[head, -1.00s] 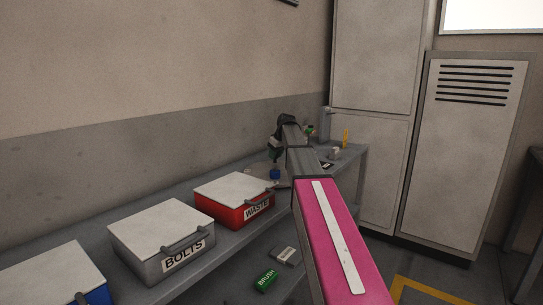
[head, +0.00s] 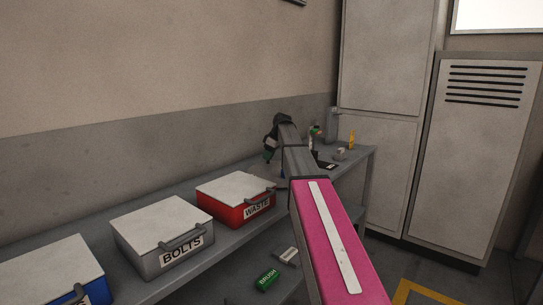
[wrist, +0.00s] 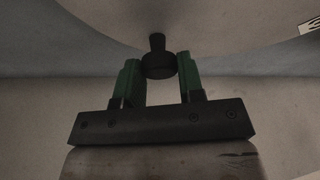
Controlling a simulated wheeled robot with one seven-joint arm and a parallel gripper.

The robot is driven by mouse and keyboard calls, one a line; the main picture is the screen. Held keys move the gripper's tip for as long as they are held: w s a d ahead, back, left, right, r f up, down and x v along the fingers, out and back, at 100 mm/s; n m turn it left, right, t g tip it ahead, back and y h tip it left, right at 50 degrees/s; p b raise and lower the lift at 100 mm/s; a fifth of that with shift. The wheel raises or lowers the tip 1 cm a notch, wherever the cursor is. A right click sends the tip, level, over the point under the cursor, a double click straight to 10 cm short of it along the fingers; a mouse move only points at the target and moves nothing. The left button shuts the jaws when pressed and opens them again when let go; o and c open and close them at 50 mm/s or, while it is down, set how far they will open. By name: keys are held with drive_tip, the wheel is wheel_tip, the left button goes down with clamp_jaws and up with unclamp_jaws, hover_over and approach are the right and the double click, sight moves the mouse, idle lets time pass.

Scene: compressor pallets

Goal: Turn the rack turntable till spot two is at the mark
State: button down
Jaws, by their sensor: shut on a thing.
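The rack turntable (wrist: 215,22) shows in the wrist view as a broad pale round surface across the top. A black knob (wrist: 158,66) on a short stem stands at it. The green fingers of my gripper (wrist: 158,80) are on either side of the knob, and the gripper is shut on it. At the right edge a white label (wrist: 310,27) is cut off, and I cannot read its number. In the head view my gripper (head: 270,150) is at the far end of the bench, and my arm hides most of the turntable. I cannot make out the mark.
A red WASTE bin (head: 230,211), a grey BOLTS bin (head: 140,245) and a blue bin (head: 92,282) line the bench. A green BRUSH box (head: 266,278) lies lower down. Small items, one a yellow bottle (head: 351,140), stand at the bench's far end beside tall cabinets (head: 380,175).

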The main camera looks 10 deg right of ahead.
sight(257, 166)
drive_tip(key=shift+s+a+n+g+y, duration=0.15)
drive_tip(key=shift+s+a+n+g, duration=0.1)
drive_tip(key=shift+a+n, duration=0.5)
drive_tip(key=shift+s+a+n+g+y, duration=0.15)
drive_tip(key=shift+s+a+n+g, duration=0.1)
drive_tip(key=shift+a+n, duration=0.45)
drive_tip(key=shift+s+a+n+g, duration=0.3)
drive_tip(key=shift+s+a+n, duration=0.2)
drive_tip(key=shift+n, duration=0.45)
drive_tip(key=shift+a, duration=0.15)
drive_tip(key=c, duration=0.8)
unclamp_jaws()
drive_tip(key=v, duration=1)
drive_tip(key=shift+r, duration=0.35)
